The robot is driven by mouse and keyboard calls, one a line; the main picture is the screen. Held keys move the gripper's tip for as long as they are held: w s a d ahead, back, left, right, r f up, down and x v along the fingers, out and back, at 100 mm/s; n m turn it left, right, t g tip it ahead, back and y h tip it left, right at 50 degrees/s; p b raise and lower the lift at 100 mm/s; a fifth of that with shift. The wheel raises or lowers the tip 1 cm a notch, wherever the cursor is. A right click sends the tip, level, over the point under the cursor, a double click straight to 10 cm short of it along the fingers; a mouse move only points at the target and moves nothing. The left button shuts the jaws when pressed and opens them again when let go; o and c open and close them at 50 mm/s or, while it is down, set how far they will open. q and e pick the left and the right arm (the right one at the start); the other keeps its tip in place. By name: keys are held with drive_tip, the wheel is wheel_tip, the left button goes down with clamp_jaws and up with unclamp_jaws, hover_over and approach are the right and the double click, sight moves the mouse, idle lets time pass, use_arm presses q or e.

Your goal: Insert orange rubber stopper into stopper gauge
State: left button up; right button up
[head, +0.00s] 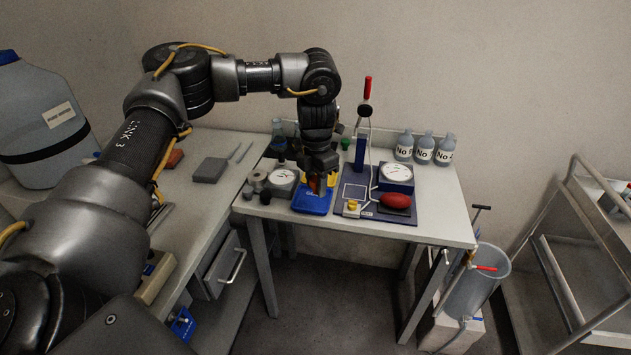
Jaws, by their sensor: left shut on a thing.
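My left gripper (319,182) reaches down from above over the small table and is shut on a small orange piece, apparently the orange rubber stopper (316,186). The stopper is mostly hidden by the fingers. Directly below it lies a blue plate or tray (311,204), perhaps the stopper gauge. Whether the stopper touches it or sits in a hole cannot be told from here. A yellow piece shows just behind the fingers. My right gripper is not in view.
A dial gauge (284,177) stands left of the blue plate. To the right are a stand with a red-topped lever (367,90), a blue dial box (396,178), a red bulb (396,200) and several labelled bottles (424,149). The table's right front (445,220) is clear.

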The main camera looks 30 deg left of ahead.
use_arm(q)
drive_tip(key=shift+r+p, duration=1.15)
drive_tip(key=shift+p, duration=0.1)
drive_tip(key=shift+f, duration=0.1)
drive_tip(key=shift+s+d+m, duration=0.1)
drive_tip(key=shift+d+m, duration=0.05)
drive_tip(key=shift+m, duration=0.15)
drive_tip(key=s+d+f+m, duration=0.1)
drive_tip(key=s+d+m, duration=0.4)
drive_tip(key=s+m, duration=0.4)
drive_tip(key=s+d+f+m, duration=0.1)
drive_tip(key=s+d+m, duration=0.3)
drive_tip(key=m, duration=1.8)
drive_tip(key=s, duration=0.5)
drive_tip(key=shift+d, duration=0.35)
